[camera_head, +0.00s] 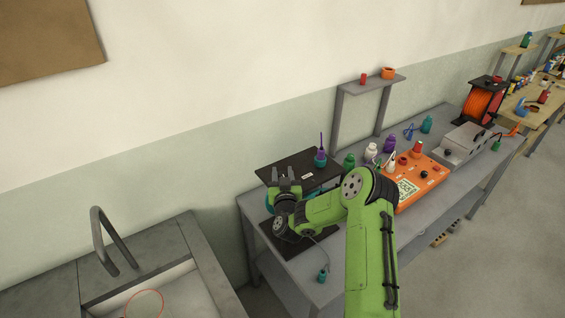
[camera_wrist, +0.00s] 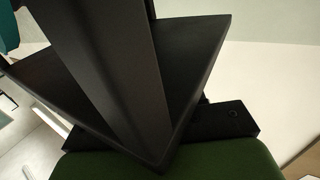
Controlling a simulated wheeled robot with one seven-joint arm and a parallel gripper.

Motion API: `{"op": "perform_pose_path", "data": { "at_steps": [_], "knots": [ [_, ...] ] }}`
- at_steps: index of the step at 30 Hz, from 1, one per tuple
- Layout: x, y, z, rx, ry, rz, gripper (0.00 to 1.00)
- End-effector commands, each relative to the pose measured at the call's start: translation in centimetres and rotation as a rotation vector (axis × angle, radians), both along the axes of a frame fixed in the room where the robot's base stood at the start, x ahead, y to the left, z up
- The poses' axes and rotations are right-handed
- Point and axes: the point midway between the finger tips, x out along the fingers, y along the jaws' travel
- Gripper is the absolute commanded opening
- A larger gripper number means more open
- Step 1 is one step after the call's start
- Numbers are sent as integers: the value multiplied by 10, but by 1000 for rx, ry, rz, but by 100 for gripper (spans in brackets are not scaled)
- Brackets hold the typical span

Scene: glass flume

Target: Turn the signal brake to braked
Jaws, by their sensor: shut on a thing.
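My gripper (camera_head: 285,178) is at the front left edge of a dark flat-topped stand (camera_head: 313,163) on the left end of the grey bench. Its jaws are shut on a part there, which I take to be the signal brake. The gripped part is too small and covered to make out, and its setting cannot be read. In the wrist view a dark plate (camera_wrist: 195,70) fills the middle at close range. A broad dark bar crosses in front of it, and the gripped point is not clearly visible.
An orange box (camera_head: 421,181), several small bottles and a grey unit (camera_head: 467,144) are farther right on the bench (camera_head: 412,222). A raised shelf (camera_head: 368,86) stands behind. A sink (camera_head: 160,287) is at lower left.

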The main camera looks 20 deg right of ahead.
Motion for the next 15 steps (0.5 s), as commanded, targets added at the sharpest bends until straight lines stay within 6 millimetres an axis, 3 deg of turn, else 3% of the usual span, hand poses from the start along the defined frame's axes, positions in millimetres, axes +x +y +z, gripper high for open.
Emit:
{"op": "perform_pose_path", "data": {
  "at_steps": [15],
  "knots": [
    [0, 0, -1, 1, 6, -447, 9]
  ]
}}
